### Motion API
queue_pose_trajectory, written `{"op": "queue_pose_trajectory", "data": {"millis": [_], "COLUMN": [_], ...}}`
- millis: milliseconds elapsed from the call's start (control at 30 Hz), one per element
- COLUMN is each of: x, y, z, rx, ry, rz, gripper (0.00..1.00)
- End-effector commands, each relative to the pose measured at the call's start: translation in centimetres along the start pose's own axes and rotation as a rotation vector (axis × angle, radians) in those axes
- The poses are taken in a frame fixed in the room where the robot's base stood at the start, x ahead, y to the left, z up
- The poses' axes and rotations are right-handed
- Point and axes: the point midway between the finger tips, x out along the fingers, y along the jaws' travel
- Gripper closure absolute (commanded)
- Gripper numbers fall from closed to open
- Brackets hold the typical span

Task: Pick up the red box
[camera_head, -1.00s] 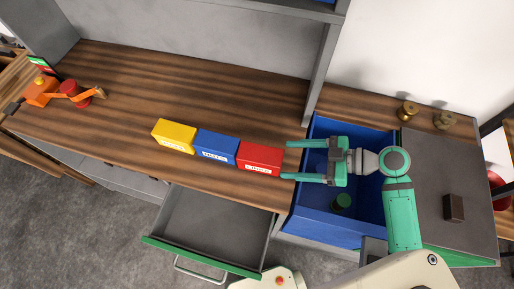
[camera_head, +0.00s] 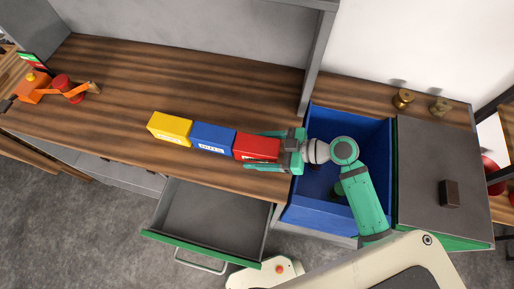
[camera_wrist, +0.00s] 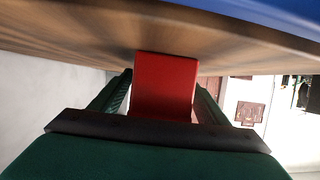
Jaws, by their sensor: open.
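The red box (camera_head: 257,147) stands on the wooden tabletop at the right end of a row, beside a blue box. My gripper (camera_head: 262,149) is open, with one finger along the far side of the red box and one along its near side. In the wrist view the red box (camera_wrist: 165,88) sits between the two fingers (camera_wrist: 163,98), with a gap visible at least on the left. Whether either finger touches it I cannot tell.
The blue box (camera_head: 213,138) and a yellow box (camera_head: 170,128) stand in line left of the red box. A blue bin (camera_head: 312,213) lies to the right. An open grey drawer (camera_head: 212,215) is below the table edge. An orange device (camera_head: 36,87) stands far left.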

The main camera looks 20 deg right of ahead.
Motion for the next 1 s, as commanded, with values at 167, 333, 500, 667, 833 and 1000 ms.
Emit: {"op": "queue_pose_trajectory", "data": {"millis": [167,333,500,667,833,1000], "x": [0.1,0.1,0.0,0.0,0.0,-0.8], "y": [0.0,0.0,0.0,0.0,0.0,-0.1], "z": [0.0,0.0,-0.1,-0.1,-0.7,-2.9], "rx": [0.000,0.000,0.000,0.000,-0.005,-0.007], "ry": [0.000,0.000,0.002,0.002,0.002,0.002], "rz": [0.001,0.001,0.003,0.002,-0.003,-0.004], "gripper": [0.31,0.60,0.99,0.99,0.99,0.99]}}
